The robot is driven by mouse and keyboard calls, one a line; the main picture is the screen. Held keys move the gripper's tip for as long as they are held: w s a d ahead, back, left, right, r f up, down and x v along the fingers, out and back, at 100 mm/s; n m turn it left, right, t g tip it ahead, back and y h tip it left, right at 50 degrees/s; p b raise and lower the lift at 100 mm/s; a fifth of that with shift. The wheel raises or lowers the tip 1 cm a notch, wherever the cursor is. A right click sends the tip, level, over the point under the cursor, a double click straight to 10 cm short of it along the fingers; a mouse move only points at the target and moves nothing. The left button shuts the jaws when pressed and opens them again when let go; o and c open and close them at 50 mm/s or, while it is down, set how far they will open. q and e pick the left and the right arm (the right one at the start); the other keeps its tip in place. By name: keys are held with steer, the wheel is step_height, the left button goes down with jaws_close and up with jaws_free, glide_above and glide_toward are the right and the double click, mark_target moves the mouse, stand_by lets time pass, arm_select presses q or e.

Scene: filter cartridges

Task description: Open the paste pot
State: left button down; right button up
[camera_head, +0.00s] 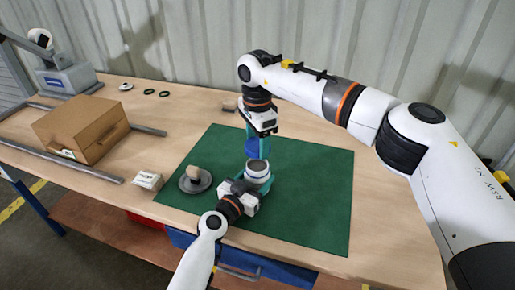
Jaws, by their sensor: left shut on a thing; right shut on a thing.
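The paste pot (257,176) is a small pale round pot standing on the green mat (316,188). Its round top shows a white rim around a grey surface. My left gripper (262,184) is shut on the pot's side from the front, and its teal fingers hide the lower part. The blue lid (257,150) is above the pot, apart from it by a small gap. My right gripper (257,135) points down from above and is shut on the lid.
A grey round dish (187,186) with a tan knob-like piece (193,173) is left of the pot. A small white box (148,180) lies off the mat's left edge. A brown case (84,128) stands further left. Black rings (163,93) lie behind. The mat's right side is clear.

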arm_select(q)
steer(key=shift+c, duration=1.3)
jaws_free()
